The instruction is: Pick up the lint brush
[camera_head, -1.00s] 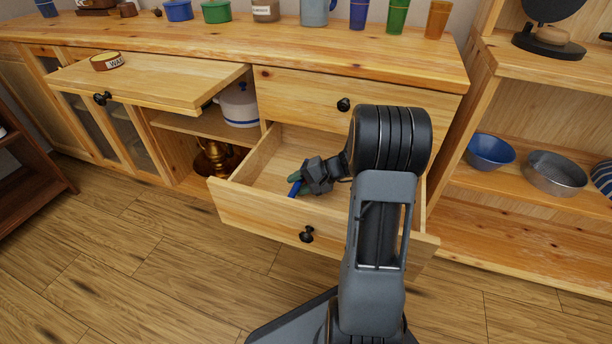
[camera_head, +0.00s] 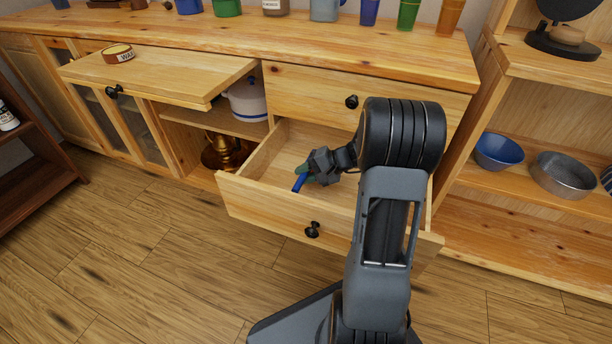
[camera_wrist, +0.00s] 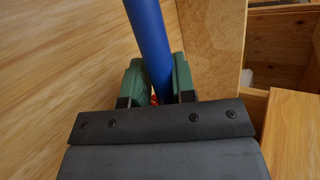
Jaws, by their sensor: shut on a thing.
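The lint brush shows as a blue handle (camera_head: 299,183) in the head view, sticking out to the lower left of my gripper (camera_head: 312,174). My gripper is over the open lower drawer (camera_head: 262,204). In the wrist view the blue handle (camera_wrist: 148,36) runs up from between the green fingers of my gripper (camera_wrist: 157,82). The fingers are shut on it. A small bit of red shows between the fingers. The brush's other end is hidden behind my gripper.
The drawer's front panel and side walls surround the space under my gripper. A closed drawer (camera_head: 400,105) is above. A shelf with a blue bowl (camera_head: 498,151) stands at right. The floor in front is clear.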

